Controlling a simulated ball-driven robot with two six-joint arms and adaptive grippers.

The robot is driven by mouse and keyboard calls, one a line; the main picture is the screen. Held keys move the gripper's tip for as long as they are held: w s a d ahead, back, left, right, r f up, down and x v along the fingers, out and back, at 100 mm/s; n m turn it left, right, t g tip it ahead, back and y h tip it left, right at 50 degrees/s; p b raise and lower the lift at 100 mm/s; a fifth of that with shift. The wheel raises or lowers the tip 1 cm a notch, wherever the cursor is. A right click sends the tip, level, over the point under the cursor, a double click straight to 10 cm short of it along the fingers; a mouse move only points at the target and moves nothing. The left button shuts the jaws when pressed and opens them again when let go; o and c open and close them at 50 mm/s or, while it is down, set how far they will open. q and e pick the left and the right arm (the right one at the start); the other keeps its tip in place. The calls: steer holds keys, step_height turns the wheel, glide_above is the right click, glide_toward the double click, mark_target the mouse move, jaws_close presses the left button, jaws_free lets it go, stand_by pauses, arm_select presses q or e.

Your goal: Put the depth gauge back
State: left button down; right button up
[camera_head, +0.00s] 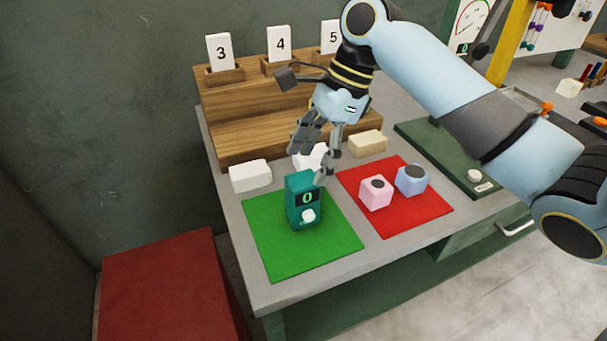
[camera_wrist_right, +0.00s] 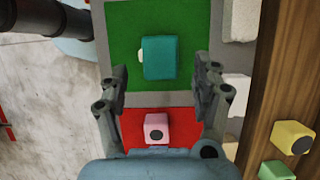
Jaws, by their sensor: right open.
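The depth gauge (camera_head: 304,207), a teal block with a 0 on its dark display and a white button, stands upright on the green mat (camera_head: 275,255). In the right wrist view the gauge (camera_wrist_right: 160,57) shows from above, between and beyond my fingers. My right gripper (camera_head: 312,165) is open and empty, close above and behind the gauge in the head view. In the right wrist view my gripper (camera_wrist_right: 170,85) has its fingers spread wider than the gauge. I cannot tell whether a finger touches it. My left gripper is not in view.
A pink cube (camera_head: 376,194) and a blue one (camera_head: 412,181) sit on the red mat (camera_head: 405,222). White blocks (camera_head: 250,177) and a beige block (camera_head: 367,143) lie before the wooden stepped rack (camera_head: 235,135). A green plate (camera_head: 445,155) is further right.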

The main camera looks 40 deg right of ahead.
steer(key=v, duration=0.7)
stand_by(0.4)
